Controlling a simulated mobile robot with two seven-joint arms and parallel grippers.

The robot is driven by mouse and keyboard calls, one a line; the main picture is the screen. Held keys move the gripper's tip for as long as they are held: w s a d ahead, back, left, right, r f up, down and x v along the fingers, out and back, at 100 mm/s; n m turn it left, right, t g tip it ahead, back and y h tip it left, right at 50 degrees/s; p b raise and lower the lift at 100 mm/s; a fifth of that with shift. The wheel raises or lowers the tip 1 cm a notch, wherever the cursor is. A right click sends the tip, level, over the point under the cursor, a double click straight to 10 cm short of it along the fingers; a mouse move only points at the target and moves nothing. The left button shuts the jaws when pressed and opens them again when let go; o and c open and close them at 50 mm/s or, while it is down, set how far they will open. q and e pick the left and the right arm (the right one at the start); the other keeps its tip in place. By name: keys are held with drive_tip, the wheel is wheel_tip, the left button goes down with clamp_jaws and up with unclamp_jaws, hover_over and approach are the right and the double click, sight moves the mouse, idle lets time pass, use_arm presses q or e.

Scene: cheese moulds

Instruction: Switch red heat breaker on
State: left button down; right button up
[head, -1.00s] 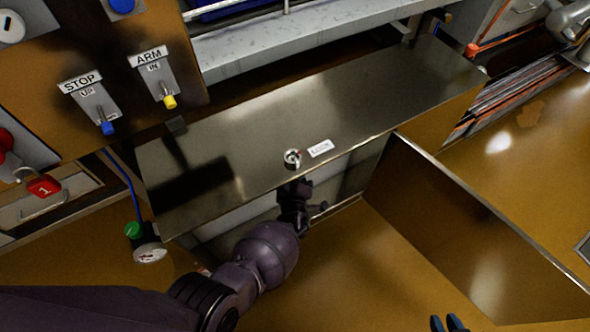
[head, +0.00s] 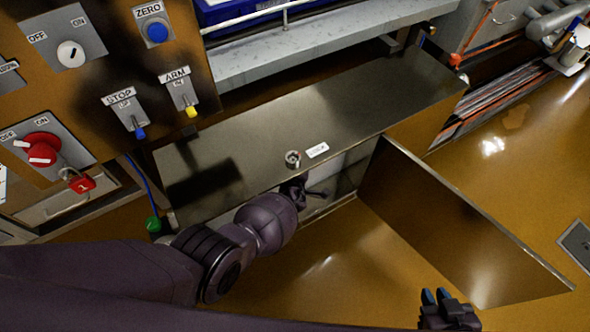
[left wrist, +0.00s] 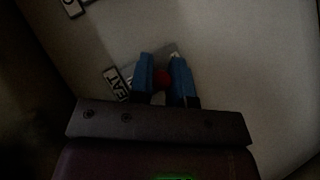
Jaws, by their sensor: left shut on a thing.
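In the left wrist view, the red heat breaker (left wrist: 162,77) shows as a small red knob on a grey plate in a dark space. A tilted label ending in "EAT" (left wrist: 117,83) is beside it. The blue fingers of my left gripper (left wrist: 164,76) are shut on the red knob. Its on or off position cannot be made out. In the head view my left arm reaches under the metal cabinet top (head: 330,110), and the gripper is hidden inside. My right gripper (head: 436,296) is at the bottom right, empty, with a small gap between its blue fingertips.
The open cabinet door (head: 450,230) stands out to the right of my left arm. A control panel (head: 105,75) at upper left carries a red rotary switch (head: 42,150), a red padlock (head: 80,182) and STOP and ARM toggles.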

use_arm(q)
drive_tip(key=shift+w, duration=0.1)
use_arm(e)
drive_tip(key=shift+s+f, duration=0.1)
drive_tip(key=shift+f, duration=0.1)
use_arm(q)
drive_tip(key=c, duration=1.1)
unclamp_jaws()
use_arm(e)
drive_tip(key=shift+w+r, duration=0.25)
drive_tip(key=shift+d, duration=0.1)
use_arm(q)
drive_tip(key=shift+a, duration=0.1)
use_arm(e)
drive_tip(key=shift+r, duration=0.15)
